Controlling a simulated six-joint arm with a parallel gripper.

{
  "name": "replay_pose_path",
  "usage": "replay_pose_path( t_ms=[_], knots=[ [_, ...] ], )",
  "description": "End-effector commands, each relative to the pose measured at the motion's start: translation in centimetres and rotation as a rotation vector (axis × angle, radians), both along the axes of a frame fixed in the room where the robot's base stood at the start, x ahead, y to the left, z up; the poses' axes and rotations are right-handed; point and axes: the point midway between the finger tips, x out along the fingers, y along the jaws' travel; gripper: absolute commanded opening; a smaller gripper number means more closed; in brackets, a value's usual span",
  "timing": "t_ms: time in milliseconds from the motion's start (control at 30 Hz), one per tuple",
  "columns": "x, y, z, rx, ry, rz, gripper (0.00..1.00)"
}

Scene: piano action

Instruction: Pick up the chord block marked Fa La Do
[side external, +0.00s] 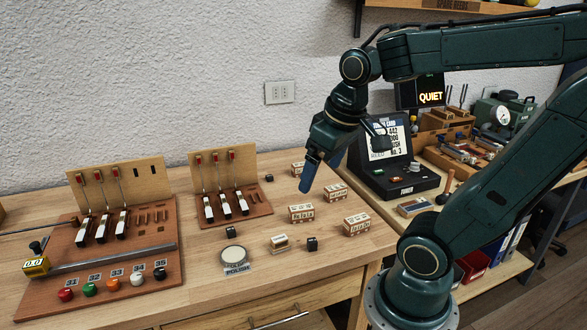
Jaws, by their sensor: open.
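Several small wooden chord blocks with dark lettering stand on the right part of the wooden bench: a back block (298,168), a right block (336,192), a middle block (301,213) and a front right block (357,225). The lettering is too small to tell surely which one reads Fa La Do. My gripper (309,184) points down with blue fingertips, open and empty. It appears above the bench among the blocks, between the back and middle ones in the picture. Its height over them is hard to judge, and one finger largely hides the other.
Left are two key-action models (225,183) (115,222) on brown boards, with coloured buttons in front. A round polish tin (233,256), a brass-coloured block (279,243) and small black cubes (312,244) lie near the blocks. A black tuner display (392,165) stands behind right.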

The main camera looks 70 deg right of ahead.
Motion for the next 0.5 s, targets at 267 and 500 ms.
replay_pose_path(
  t_ms=[267, 500],
  knots=[
    [0.8, -6.2, -2.3, 0.041, 0.153, -0.179, 0.89],
    [0.0, -11.7, -4.9, 0.106, 0.269, -0.323, 0.89]
  ],
)
